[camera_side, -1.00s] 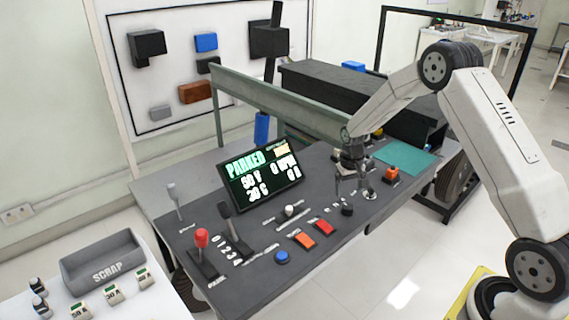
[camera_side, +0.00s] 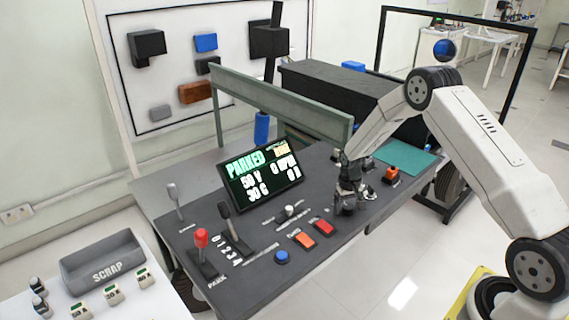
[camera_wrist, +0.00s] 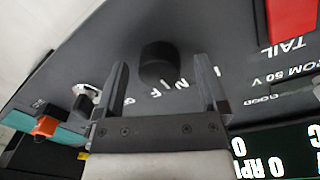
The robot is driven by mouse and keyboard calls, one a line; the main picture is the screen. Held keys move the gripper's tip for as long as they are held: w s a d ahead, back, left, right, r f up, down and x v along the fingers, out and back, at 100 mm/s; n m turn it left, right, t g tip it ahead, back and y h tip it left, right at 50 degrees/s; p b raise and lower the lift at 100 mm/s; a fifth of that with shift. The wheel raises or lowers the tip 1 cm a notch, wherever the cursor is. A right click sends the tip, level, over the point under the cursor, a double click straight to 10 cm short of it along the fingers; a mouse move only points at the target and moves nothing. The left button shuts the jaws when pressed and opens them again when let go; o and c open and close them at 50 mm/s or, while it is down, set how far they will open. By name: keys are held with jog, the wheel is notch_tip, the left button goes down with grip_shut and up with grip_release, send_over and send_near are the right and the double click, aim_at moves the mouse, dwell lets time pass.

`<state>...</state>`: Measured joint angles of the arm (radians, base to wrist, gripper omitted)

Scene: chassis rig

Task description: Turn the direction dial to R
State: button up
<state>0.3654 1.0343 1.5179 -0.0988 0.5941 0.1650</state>
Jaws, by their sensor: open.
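The direction dial (camera_wrist: 158,62) is a round black knob on the dark panel, seen in the wrist view. White letters are printed on the panel beside it, upside down and partly unclear; I cannot read which way the dial points. My gripper (camera_wrist: 162,72) is open, with one finger to each side of the dial and a gap showing on both sides. In the side view my gripper (camera_side: 346,207) is low at the panel and hides the dial.
Red (camera_side: 323,227) and orange (camera_side: 303,239) switches lie left of my gripper. An orange knob (camera_side: 391,173) stands to its right. The display (camera_side: 260,174) reads PARKED. Levers (camera_side: 202,241) stand farther left on the console.

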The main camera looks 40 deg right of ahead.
grip_shut()
jog(key=shift+n, duration=0.5)
jog(key=n, duration=0.3)
jog(key=shift+s, duration=0.1)
jog(key=n, duration=0.5)
dwell(0.5)
grip_release()
